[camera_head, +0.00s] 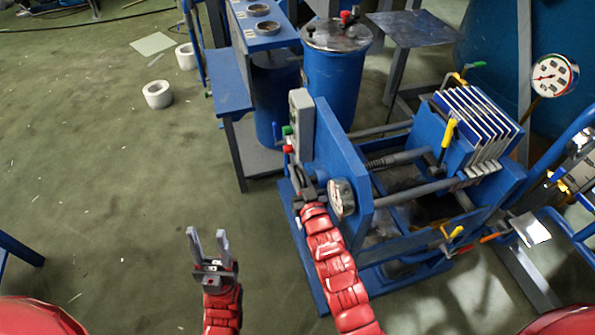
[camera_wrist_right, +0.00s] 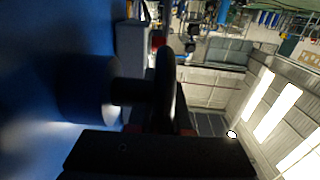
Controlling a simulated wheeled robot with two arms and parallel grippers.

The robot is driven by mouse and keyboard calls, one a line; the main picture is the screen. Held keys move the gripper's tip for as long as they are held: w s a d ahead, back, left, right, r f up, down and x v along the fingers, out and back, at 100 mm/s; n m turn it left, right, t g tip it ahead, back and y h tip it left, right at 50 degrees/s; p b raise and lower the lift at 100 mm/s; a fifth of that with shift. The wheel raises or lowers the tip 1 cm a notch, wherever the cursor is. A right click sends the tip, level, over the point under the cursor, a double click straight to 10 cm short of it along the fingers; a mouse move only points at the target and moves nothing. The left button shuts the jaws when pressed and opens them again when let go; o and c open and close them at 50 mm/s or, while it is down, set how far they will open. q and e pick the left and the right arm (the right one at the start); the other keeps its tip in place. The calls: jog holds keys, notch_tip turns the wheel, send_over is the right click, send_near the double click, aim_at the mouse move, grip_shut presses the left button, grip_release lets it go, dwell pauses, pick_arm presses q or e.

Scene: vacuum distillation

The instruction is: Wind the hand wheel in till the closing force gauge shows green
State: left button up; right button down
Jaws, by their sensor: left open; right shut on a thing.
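The blue press (camera_head: 343,150) stands at the right in the head view, with a pack of white-and-blue plates (camera_head: 478,122) at its far end. A round dial gauge (camera_head: 341,197) sits on its near end plate; it is seen at a slant and I cannot read its colour. My right gripper (camera_head: 307,188) is at the outer side of that plate, shut on the hand wheel. In the right wrist view the dark wheel rim (camera_wrist_right: 166,85) is edge-on, on a short shaft (camera_wrist_right: 129,92). My left gripper (camera_head: 208,243) is open and empty over the floor.
A grey box (camera_head: 301,123) with green and red knobs stands by the end plate. A blue tank (camera_head: 335,75) and a blue bench (camera_head: 229,82) are behind. White rolls (camera_head: 157,94) lie on the floor. The floor at left is mostly clear.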

jog(key=shift+f+b, duration=0.15)
jog(key=shift+b, duration=0.3)
jog(key=shift+t+b, duration=0.6)
jog(key=shift+b, duration=0.25)
jog(key=shift+r, duration=0.4)
jog(key=c, duration=0.8)
grip_release()
jog(key=shift+c, duration=0.2)
jog(key=shift+s, duration=0.1)
jog(key=v, duration=1.7)
jog(key=shift+d+f, duration=0.25)
jog(key=shift+f, duration=0.15)
